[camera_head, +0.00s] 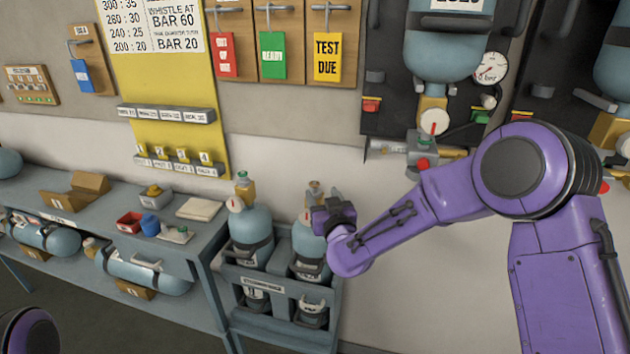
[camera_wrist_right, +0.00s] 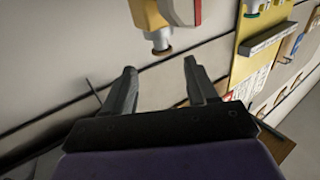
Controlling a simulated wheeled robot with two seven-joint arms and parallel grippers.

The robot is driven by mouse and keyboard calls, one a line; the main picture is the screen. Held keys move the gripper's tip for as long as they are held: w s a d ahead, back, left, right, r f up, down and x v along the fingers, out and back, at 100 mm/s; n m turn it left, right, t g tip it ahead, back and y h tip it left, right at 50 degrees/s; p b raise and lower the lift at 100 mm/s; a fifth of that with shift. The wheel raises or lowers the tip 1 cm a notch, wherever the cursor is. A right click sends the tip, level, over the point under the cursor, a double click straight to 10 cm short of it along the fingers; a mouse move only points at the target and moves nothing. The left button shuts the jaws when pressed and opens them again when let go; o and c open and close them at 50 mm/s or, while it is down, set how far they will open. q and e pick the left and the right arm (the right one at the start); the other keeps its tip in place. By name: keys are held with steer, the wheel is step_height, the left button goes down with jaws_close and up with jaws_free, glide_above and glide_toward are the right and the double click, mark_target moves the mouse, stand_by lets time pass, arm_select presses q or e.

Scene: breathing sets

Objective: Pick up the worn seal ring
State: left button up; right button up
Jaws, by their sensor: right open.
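My right gripper (camera_head: 330,214) is at the upper part of the right-hand blue cylinder (camera_head: 304,242) in the rack and hides part of it. In the right wrist view the same gripper (camera_wrist_right: 160,66) is open, with nothing between its fingers. A yellow valve (camera_wrist_right: 149,14) with a short metal outlet shows just beyond the fingertips. A brownish ring-like end (camera_wrist_right: 162,51) sits on that outlet, apart from both fingers; I cannot tell for sure whether it is the worn seal ring. My left gripper is out of view.
The rack (camera_head: 262,288) also holds another blue cylinder (camera_head: 250,236) close on the left. A workbench (camera_head: 100,222) with a red tray (camera_head: 130,222) and small items stands further left. A wall panel with a gauge (camera_head: 490,68) and valves is behind my right arm.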

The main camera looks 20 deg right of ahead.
mark_target(316, 188)
steer(key=w+p, duration=0.2)
steer(key=w, duration=0.3)
steer(key=shift+f, duration=0.2)
steer(key=shift+w+f, duration=0.15)
steer(key=shift+w, duration=0.15)
steer(key=shift+s, duration=0.1)
steer(key=c, duration=0.4)
jaws_close()
